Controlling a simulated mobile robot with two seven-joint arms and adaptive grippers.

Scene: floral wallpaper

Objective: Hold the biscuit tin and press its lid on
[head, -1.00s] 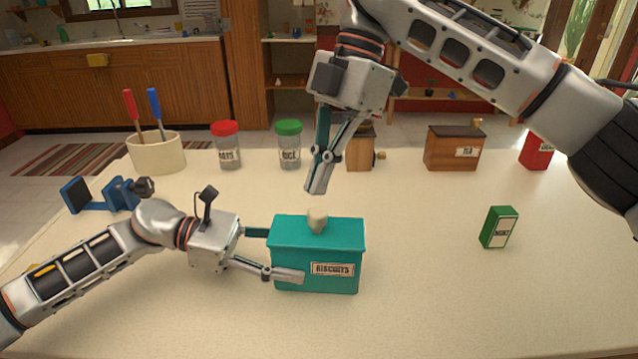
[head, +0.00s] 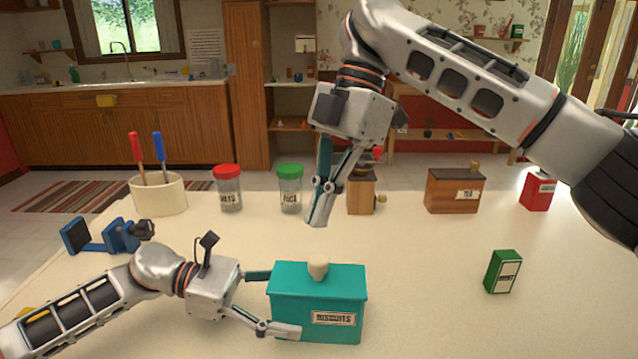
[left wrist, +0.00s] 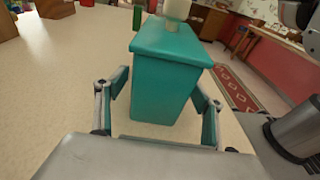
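The teal biscuit tin (head: 290,312) stands upright on the counter, its BISCUITS label facing me. Its teal lid (head: 345,280) with a pale knob (head: 318,268) sits level on top; I cannot tell whether it is fully down. My left gripper (head: 285,302) is at the tin's left end, one finger along the front face, the other partly hidden behind.
Behind stand a utensil crock (head: 160,196), a red-lidded jar (head: 228,190), a green-lidded jar (head: 290,190), a wooden grinder (head: 361,196), a wooden tea box (head: 453,191) and a red box (head: 537,192). A green box (head: 503,272) stands right. A blue object (head: 100,238) lies left.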

